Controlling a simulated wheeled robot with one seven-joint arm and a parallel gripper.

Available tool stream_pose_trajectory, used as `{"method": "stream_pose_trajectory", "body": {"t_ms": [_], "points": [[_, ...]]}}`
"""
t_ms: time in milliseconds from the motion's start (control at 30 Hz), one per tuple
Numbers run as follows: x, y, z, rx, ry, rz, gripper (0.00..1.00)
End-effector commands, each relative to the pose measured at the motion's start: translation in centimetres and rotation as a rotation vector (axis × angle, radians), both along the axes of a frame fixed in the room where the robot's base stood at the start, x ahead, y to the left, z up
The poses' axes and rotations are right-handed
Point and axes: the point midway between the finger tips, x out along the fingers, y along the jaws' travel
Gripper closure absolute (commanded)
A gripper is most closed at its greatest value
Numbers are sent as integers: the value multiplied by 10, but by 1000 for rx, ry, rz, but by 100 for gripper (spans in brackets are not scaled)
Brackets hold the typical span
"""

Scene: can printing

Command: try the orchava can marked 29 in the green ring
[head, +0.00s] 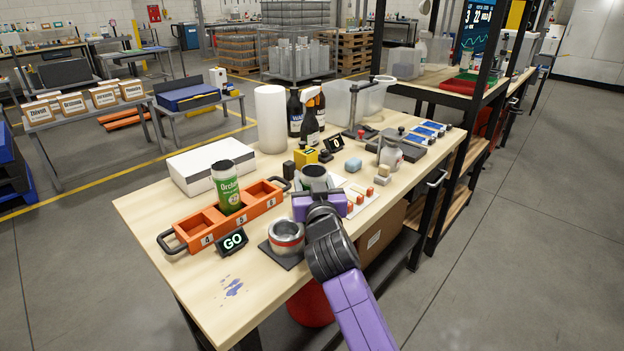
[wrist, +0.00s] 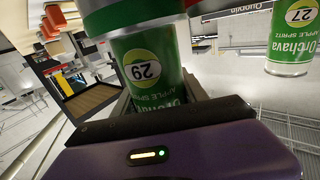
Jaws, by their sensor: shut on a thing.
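My gripper (head: 320,204) is shut on the green Orchava can marked 29 (wrist: 150,70). The wrist view is upside down, so the can's lower end points to the top of the picture. There it meets the silver rim of the green-banded ring (wrist: 130,17), which seems to surround its bottom. I cannot tell how deep it sits. In the head view only the can's grey top (head: 314,175) seems to show beyond my gripper, and my arm hides the green ring. A red-banded ring (head: 286,234) stands on a dark plate, left of my arm.
Another Orchava can, marked 27 (wrist: 291,40), stands upright in the orange tray (head: 203,240), left of my gripper. A lit GO sign (head: 232,241) is by the tray's front. A white box (head: 205,168), bottles and small blocks stand farther back.

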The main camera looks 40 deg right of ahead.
Motion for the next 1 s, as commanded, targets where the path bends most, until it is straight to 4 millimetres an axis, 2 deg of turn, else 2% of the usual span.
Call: {"method": "stream_pose_trajectory", "body": {"t_ms": [467,500,600,1000], "points": [[0,0,-3,2,5,-1,86],[0,0,-3,2,5,-1,45],[0,0,-2,2,5,-1,26],[-4,3,-2,2,2,0,24]]}}
